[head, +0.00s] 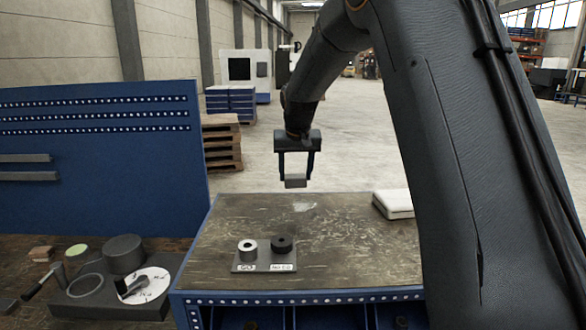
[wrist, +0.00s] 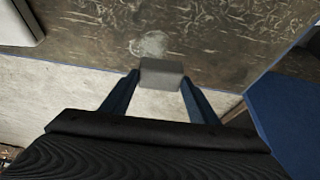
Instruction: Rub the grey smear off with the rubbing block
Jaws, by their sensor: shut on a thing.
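My gripper (head: 296,180) is shut on a small grey rubbing block (head: 296,181). In the wrist view the block (wrist: 161,73) sits between the two fingertips of my gripper (wrist: 160,80). The block hangs in the air above the far edge of the worn workbench top (head: 340,255). The pale grey smear (head: 305,206) lies on the bench top near its far edge. In the wrist view the smear (wrist: 150,45) shows just beyond the block, apart from it.
A dark plate with two ring gauges (head: 264,252) stands at the bench's front left. A white closed case (head: 393,204) lies at the right. A blue perforated panel (head: 100,165) rises at the left, above a side table with a dark round block (head: 124,254) and other tools.

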